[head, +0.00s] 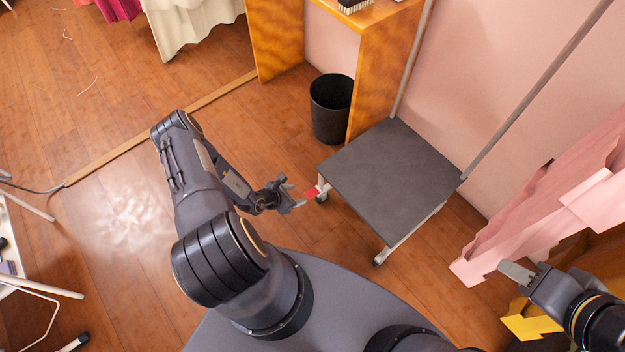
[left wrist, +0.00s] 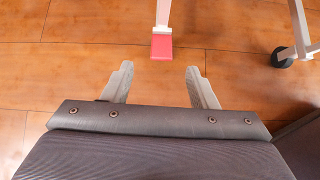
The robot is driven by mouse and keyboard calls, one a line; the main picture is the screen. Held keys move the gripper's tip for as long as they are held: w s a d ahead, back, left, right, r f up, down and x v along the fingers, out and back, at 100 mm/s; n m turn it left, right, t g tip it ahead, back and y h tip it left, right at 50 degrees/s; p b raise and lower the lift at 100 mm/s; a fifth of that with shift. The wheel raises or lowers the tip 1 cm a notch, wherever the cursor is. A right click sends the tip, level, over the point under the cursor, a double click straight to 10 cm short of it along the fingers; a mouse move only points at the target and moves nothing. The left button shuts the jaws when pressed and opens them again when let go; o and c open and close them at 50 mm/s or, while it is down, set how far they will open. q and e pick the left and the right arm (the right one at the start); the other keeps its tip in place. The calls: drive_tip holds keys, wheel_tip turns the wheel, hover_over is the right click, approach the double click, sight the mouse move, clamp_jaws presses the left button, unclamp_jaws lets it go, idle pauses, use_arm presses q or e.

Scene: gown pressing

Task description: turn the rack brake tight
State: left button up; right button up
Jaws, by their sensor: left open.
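The rack (head: 390,180) has a dark grey base shelf and thin upright poles, and it stands by the pink wall. Its brake is a small red tab (head: 311,193) at the near left corner, by a caster (head: 322,195). My left gripper (head: 296,198) is open just left of the red tab, apart from it. In the left wrist view the red tab (left wrist: 162,47) lies ahead of and between the two open fingers, at the end of a pale bar. My right gripper (head: 516,271) is at the lower right, beside pink cloth; its jaw opening is unclear.
A black bin (head: 332,108) stands behind the rack by a wooden desk (head: 371,75). Pink cloth (head: 545,205) hangs at the right, with yellow cloth (head: 530,322) below. Another caster (left wrist: 282,57) shows in the left wrist view.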

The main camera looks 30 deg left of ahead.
sight(308, 194)
use_arm(q)
drive_tip(key=b+x, duration=0.1)
drive_tip(key=x, duration=0.1)
drive_tip(key=b+x, duration=0.1)
drive_tip(key=x, duration=0.4)
drive_tip(key=shift+s+f+b, duration=0.35)
drive_tip(key=shift+f+b, duration=0.05)
drive_tip(key=shift+w+d+f, duration=0.15)
drive_tip(key=shift+w+f, duration=0.25)
drive_tip(key=shift+w, duration=0.1)
drive_tip(key=c, duration=1)
drive_tip(key=shift+s+f+t+b, duration=0.15)
drive_tip(key=shift+f+t+b, duration=0.2)
drive_tip(key=shift+b, duration=0.7)
drive_tip(key=shift+s+f+t+h+b, duration=0.1)
drive_tip(key=shift+f+t+h+b, duration=0.45)
drive_tip(key=shift+t+b, duration=1.1)
drive_tip(key=shift+f+t+h+b, duration=0.45)
drive_tip(key=shift+f+t+b, duration=0.05)
drive_tip(key=shift+b, duration=2.1)
drive_tip(key=shift+s+f+t+h+b, duration=0.1)
drive_tip(key=shift+f+t+h+b, duration=0.45)
drive_tip(key=shift+t+b, duration=1.1)
drive_tip(key=shift+w+g+b, duration=0.1)
drive_tip(key=shift+g+b, duration=0.4)
drive_tip(key=shift+g, duration=0.05)
